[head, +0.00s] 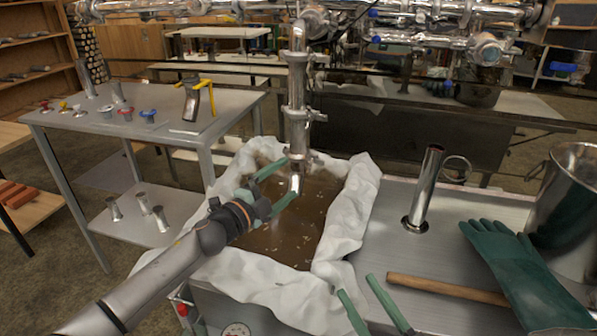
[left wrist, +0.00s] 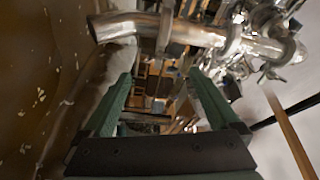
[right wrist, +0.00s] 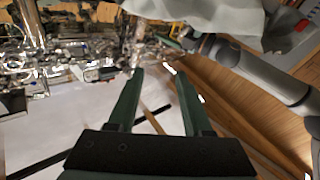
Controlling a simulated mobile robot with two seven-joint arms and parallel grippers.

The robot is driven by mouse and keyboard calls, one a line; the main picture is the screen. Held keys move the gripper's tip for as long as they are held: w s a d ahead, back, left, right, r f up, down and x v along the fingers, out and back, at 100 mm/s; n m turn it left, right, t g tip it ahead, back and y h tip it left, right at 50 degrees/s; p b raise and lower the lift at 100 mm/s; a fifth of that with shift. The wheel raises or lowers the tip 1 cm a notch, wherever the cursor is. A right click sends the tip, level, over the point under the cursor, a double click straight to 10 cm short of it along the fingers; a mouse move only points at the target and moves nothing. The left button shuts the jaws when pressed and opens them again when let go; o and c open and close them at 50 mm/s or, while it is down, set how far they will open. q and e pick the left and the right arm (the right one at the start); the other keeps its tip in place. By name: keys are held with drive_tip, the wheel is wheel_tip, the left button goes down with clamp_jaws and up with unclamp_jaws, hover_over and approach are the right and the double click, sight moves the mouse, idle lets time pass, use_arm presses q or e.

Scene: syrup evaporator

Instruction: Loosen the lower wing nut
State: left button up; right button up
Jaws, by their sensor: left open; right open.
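A vertical steel pipe (head: 297,85) comes down over the filter-lined tub, with clamps along it. A lower clamp (head: 301,114) has a small projection on its right that looks like a wing nut (head: 318,116). My right gripper (head: 357,285) is open and empty near the tub's front right corner.
White cloth (head: 352,205) lines the tub of brown liquid (head: 275,232). To the right, a metal top holds an upright steel tube (head: 425,185), a wooden handle (head: 440,289), green gloves (head: 520,270) and a steel pot (head: 570,205). A side table (head: 170,107) with small parts stands left.

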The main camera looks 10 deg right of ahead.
sight(309, 163)
use_arm(q)
drive_tip(key=b+x, duration=0.3)
drive_tip(key=x, duration=0.3)
drive_tip(key=shift+w+d+b, duration=0.25)
drive_tip(key=shift+d+b, duration=0.05)
drive_tip(key=shift+b, duration=0.05)
use_arm(e)
drive_tip(key=s+r+n+t+y, duration=0.1)
drive_tip(key=s+r+n+y, duration=0.2)
drive_tip(key=r, duration=0.3)
drive_tip(key=s+a+r+n+t+y, duration=0.1)
drive_tip(key=s+r+n+t+y, duration=0.1)
drive_tip(key=s+r+n+y, duration=0.2)
drive_tip(key=shift+a+r+y, duration=0.3)
drive_tip(key=shift+r+y, duration=0.8)
drive_tip(key=shift+r, duration=0.2)
use_arm(q)
drive_tip(key=shift+c, duration=0.2)
drive_tip(key=c, duration=1.4)
